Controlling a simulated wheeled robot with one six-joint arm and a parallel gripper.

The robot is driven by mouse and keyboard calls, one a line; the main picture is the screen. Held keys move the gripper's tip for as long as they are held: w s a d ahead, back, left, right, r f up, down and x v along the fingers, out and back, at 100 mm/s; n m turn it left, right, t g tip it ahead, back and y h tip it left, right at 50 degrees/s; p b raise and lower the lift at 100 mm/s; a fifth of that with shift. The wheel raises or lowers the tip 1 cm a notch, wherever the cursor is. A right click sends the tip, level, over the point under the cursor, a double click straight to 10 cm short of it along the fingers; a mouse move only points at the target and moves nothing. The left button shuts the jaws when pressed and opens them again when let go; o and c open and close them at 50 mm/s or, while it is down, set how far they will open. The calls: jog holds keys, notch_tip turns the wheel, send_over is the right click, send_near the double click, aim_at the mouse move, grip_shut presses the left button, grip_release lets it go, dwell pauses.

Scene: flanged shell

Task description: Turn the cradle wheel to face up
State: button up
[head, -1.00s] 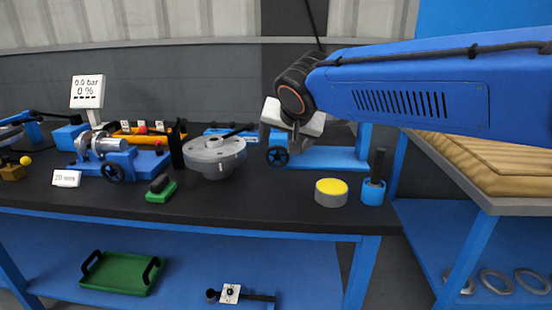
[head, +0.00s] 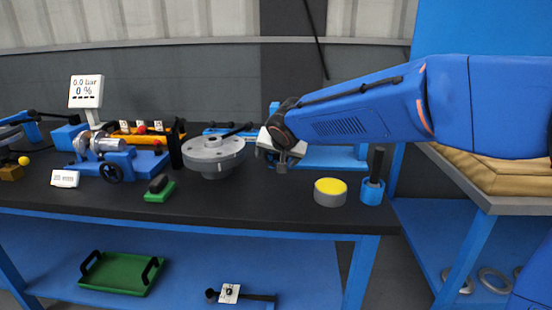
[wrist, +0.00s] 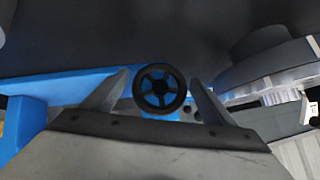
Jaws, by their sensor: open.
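The cradle wheel (wrist: 160,88) is a black spoked handwheel on a blue cradle frame (wrist: 65,82). In the wrist view it sits centred between the two fingertips, its spoked face toward the camera. My gripper (wrist: 159,76) is open, one finger on each side of the wheel, with gaps visible. I cannot tell how deep the fingers reach around it. In the head view my gripper (head: 281,166) is in front of the blue cradle (head: 335,157) and hides most or all of the wheel. The cradle appears empty, but my arm covers part of it.
A grey flanged shell (head: 213,155) stands just left of the gripper. A yellow-topped round block (head: 330,192) and a blue cup (head: 372,192) are at the front right. Another blue fixture (head: 118,160) with a black wheel stands left. A green block (head: 160,190) lies in front.

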jog(key=shift+w+f, duration=0.1)
jog(key=shift+c, duration=0.2)
jog(key=c, duration=1)
jog(key=shift+a+f+n+h, duration=0.1)
jog(key=shift+n+h, duration=0.5)
jog(key=shift+h, duration=0.6)
jog(key=shift+n+h, duration=0.3)
jog(key=shift+h, duration=0.3)
jog(key=o, duration=1)
jog(key=shift+o, duration=0.2)
